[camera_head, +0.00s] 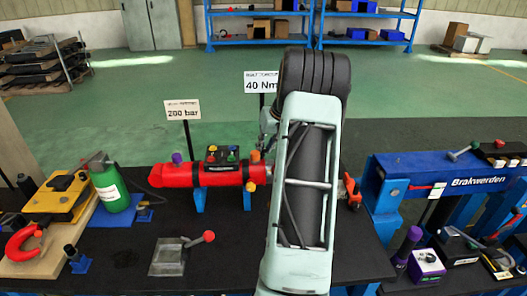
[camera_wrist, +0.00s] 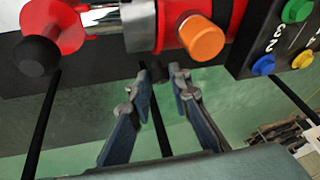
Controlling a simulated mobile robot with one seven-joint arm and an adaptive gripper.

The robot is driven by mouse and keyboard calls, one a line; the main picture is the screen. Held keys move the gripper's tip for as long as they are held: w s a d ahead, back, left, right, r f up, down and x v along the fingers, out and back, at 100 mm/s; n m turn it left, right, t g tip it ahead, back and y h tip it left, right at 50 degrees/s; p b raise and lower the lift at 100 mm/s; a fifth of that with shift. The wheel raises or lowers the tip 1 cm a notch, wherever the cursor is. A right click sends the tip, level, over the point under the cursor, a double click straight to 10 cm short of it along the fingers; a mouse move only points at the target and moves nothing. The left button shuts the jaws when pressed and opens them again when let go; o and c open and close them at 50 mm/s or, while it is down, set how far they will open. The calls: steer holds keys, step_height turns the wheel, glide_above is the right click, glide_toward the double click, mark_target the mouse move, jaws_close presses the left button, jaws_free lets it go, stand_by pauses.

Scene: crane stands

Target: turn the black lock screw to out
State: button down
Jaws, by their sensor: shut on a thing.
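My gripper (camera_wrist: 160,74) shows in the wrist view just below the grey collar at the rod end of the red cylinder (camera_head: 180,176). Its two blue-grey fingers are close together, shut on a small dark piece (camera_wrist: 158,71) between the tips. It appears to be the black lock screw, but its shape and turn position are mostly hidden. An orange knob (camera_wrist: 202,38) is right of the fingertips, apart from them. A black ball knob (camera_wrist: 39,56) stands by the red rod-end fitting (camera_wrist: 58,22) at left. In the head view my arm hides the gripper and screw.
A black box (camera_wrist: 275,38) with coloured buttons sits on the cylinder, near the gripper. Signs reading 200 bar (camera_head: 183,110) and 40 Nm (camera_head: 262,82) stand behind. A blue Brakwerden beam (camera_head: 460,175) is at right. A green bottle (camera_head: 110,187) stands at left.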

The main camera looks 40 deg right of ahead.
steer(key=n+y, duration=0.2)
steer(key=n+t+y, duration=0.1)
steer(key=shift+s+d+f+n+y+p, duration=0.1)
steer(key=shift+d+n+y+p, duration=0.2)
steer(key=shift+d+f+n+y+p, duration=0.1)
steer(key=shift+n+y+p, duration=0.7)
steer(key=shift+n+y, duration=0.3)
steer(key=shift+f+n, duration=0.1)
steer(key=shift+n, duration=0.2)
steer(key=c, duration=1.8)
jaws_free()
steer(key=shift+o, duration=0.2)
steer(key=shift+d, duration=0.1)
steer(key=v, duration=0.7)
steer(key=shift+r, duration=0.2)
steer(key=shift+d, duration=0.15)
